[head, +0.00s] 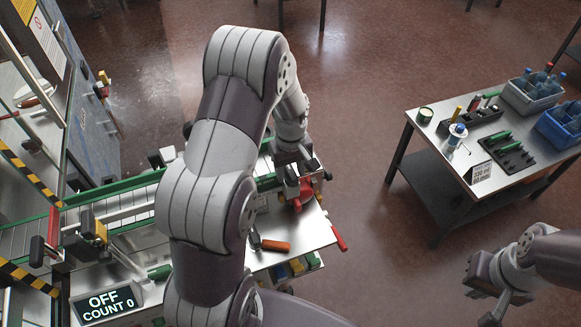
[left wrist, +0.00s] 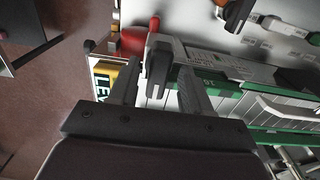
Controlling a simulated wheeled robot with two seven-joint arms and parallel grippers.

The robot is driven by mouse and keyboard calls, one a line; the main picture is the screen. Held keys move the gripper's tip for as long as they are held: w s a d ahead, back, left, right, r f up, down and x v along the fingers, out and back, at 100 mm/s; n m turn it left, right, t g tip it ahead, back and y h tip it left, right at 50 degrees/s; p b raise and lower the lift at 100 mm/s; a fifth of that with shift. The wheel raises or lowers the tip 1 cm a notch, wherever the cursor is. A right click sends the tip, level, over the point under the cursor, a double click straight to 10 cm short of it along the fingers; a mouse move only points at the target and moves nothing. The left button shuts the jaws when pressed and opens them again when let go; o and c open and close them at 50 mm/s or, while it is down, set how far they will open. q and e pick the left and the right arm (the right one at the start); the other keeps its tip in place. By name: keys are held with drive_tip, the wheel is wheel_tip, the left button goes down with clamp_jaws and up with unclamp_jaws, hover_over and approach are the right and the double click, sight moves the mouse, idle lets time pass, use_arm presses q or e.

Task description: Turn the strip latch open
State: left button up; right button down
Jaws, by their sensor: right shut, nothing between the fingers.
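My left gripper (head: 303,180) reaches over the far right end of the bench, above a red part (head: 303,196). In the left wrist view its fingers (left wrist: 158,88) are apart. A dark grey lever-like piece (left wrist: 157,62) shows between them, with gaps at both sides; I cannot tell whether it is the strip latch or whether it touches a finger. A red part (left wrist: 133,40) lies just beyond it. My right gripper (head: 487,292) is shut and empty at the lower right, away from the bench.
A green-edged conveyor (head: 130,190) runs along the bench. An orange-handled tool (head: 272,244) lies on the bench's steel top, near a red handle (head: 338,238) at its edge. A display (head: 105,304) reads OFF, COUNT 0. A side table (head: 425,140) with bins stands right; floor between is clear.

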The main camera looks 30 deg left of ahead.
use_arm(q)
drive_tip(key=shift+w, duration=0.1)
clamp_jaws()
drive_tip(key=shift+n, duration=0.3)
drive_tip(key=n, duration=0.4)
drive_tip(key=shift+b, duration=0.3)
drive_tip(key=n, duration=0.4)
drive_tip(key=shift+n, duration=0.3)
drive_tip(key=n, duration=0.4)
drive_tip(key=shift+w+b, duration=0.1)
drive_tip(key=shift+b, duration=0.25)
drive_tip(key=shift+n, duration=2.5)
